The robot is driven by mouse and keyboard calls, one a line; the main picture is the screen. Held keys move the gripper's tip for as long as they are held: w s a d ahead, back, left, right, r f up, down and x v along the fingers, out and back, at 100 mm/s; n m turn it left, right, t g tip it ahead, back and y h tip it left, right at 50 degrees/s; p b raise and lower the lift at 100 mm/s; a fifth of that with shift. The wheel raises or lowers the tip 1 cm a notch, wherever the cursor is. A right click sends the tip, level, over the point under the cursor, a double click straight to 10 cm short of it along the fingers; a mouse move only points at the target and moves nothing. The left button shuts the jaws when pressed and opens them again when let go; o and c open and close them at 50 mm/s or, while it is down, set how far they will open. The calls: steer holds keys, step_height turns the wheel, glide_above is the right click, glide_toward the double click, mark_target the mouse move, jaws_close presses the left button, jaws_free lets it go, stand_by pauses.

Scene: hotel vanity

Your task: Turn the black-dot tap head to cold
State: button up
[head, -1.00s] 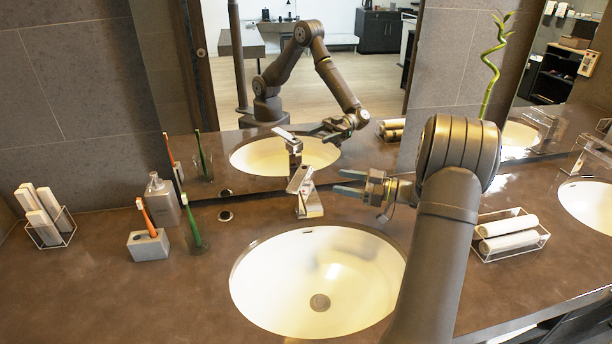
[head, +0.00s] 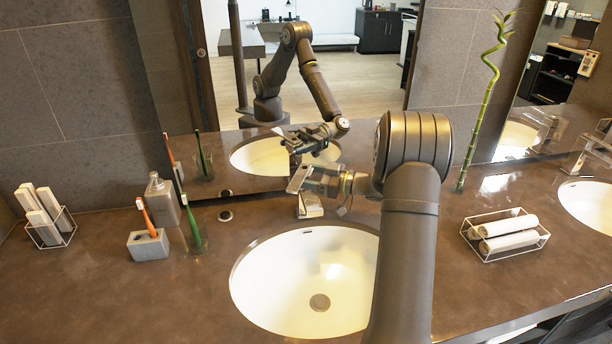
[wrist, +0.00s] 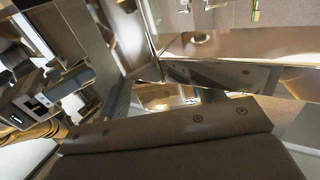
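The tap (head: 311,206) stands behind the middle basin (head: 250,290), its flat lever head (head: 299,178) tilted up. No black dot can be made out at this size. My gripper (head: 312,180) reaches in from the right at the height of the tap head, with its fingertips right beside or around it. I cannot tell whether they touch it. The fingers overlap the tap in the head view, so their gap is unclear. The wrist view shows close metal surfaces and part of my gripper, and the tap is hard to pick out there.
A soap bottle (head: 162,198), a toothbrush holder (head: 148,246) and a glass with a green toothbrush (head: 197,240) stand left of the tap. A wire tray of rolled towels (head: 506,236) is on the right. The mirror (head: 370,75) rises close behind the tap.

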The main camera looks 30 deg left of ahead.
jaws_close()
steer(key=shift+n+g, duration=0.3)
steer(key=shift+g, duration=0.1)
steer(key=n+g+h, duration=0.1)
steer(key=n+g, duration=0.1)
steer(key=g, duration=0.1)
steer(key=shift+w+f+h, duration=0.1)
steer(key=shift+h, duration=0.3)
steer(key=shift+n+g+h, duration=1.4)
steer(key=shift+n+g, duration=0.2)
steer(key=shift+g, duration=0.4)
steer(key=shift+h, duration=0.3)
steer(key=shift+o, duration=0.4)
jaws_free()
